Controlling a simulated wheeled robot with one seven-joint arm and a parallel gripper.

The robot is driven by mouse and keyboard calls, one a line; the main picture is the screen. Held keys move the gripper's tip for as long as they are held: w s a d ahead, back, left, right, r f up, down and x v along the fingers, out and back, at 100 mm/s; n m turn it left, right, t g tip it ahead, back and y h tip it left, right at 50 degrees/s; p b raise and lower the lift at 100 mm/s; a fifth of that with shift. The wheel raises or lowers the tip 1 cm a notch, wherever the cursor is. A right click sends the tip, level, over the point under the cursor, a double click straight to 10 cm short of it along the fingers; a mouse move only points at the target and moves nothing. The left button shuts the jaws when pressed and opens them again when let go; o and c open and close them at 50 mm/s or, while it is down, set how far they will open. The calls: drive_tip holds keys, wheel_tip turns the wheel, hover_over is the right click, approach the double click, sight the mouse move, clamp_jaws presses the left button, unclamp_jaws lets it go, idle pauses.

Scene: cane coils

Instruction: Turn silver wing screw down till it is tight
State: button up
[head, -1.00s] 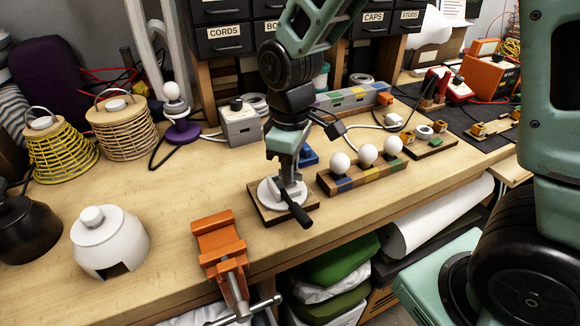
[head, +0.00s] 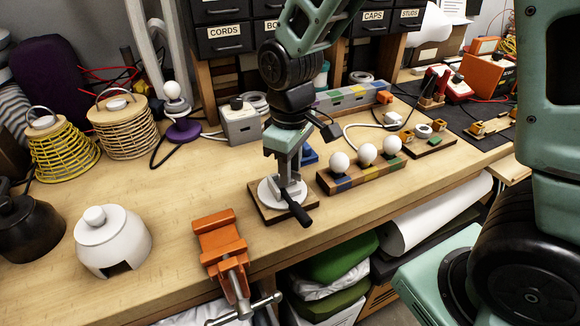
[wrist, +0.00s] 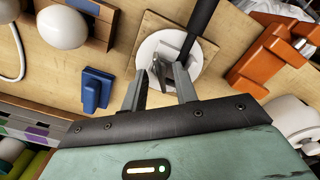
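The silver wing screw (wrist: 161,70) stands over a round white plate (head: 267,191) on a small wooden board (head: 258,207). In the wrist view it is a thin grey upright piece near the plate's middle. A black handle (head: 299,213) sticks out from the plate towards the bench's front edge. My gripper (head: 284,180) points down over the plate, its two fingers apart. In the wrist view the fingers (wrist: 160,78) stand on either side of the screw with visible gaps. In the head view the fingers mostly hide the screw. Whether it is tight cannot be seen.
An orange vise (head: 219,240) stands in front and left of the board. A block with white knobs (head: 362,173) and a blue piece (wrist: 97,90) lie close by on the right in the head view.

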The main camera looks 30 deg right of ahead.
sight(293, 175)
drive_tip(key=shift+r+p, duration=2.8)
drive_tip(key=shift+r, duration=0.35)
drive_tip(key=shift+c, duration=0.3)
drive_tip(key=p, duration=0.4)
drive_tip(key=shift+d+r, duration=0.3)
drive_tip(key=shift+r, duration=0.05)
drive_tip(key=shift+p, duration=0.65)
drive_tip(key=shift+a+p, duration=0.1)
drive_tip(key=shift+p, duration=0.35)
drive_tip(key=shift+a, duration=0.1)
